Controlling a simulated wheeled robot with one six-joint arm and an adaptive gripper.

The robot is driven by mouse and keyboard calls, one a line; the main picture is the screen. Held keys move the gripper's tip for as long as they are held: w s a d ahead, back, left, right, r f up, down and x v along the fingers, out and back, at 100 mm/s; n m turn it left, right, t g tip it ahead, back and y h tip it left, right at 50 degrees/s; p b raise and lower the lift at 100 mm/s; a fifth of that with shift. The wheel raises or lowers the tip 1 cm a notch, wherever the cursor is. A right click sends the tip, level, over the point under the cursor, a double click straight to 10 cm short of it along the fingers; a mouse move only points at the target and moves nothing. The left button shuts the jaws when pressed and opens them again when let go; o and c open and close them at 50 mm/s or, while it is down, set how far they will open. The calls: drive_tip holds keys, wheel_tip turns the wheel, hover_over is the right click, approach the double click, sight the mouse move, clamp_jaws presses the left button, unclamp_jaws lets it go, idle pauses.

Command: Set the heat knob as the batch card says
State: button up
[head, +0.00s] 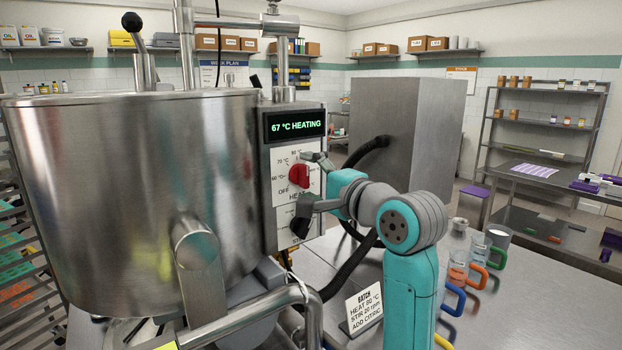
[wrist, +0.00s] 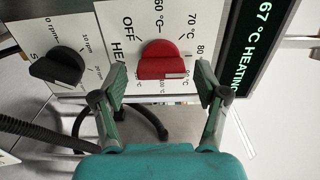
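The red heat knob (head: 299,175) is on the panel (head: 285,232) beside the kettle; it also shows in the wrist view (wrist: 160,58). Its white mark lies toward the high-temperature side of the scale in the wrist view; the exact setting is hard to read. The display (head: 296,126) reads "67 °C HEATING". The batch card (head: 362,309) appears to read "HEAT 90 °C, STIR 20 rpm, ADD CITRIC". My gripper (head: 312,181) is open in front of the panel. In the wrist view its fingertips (wrist: 161,80) stand on either side of the red knob, apart from it.
A black stir knob (head: 300,226) sits just below the heat knob, near my lower finger. The large steel kettle (head: 130,190) fills the left. Jugs with coloured handles (head: 455,285) stand on the table to the right. A black hose (head: 350,265) runs behind my arm.

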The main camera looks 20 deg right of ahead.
drive_tip(key=v, duration=1.2)
idle(0.4)
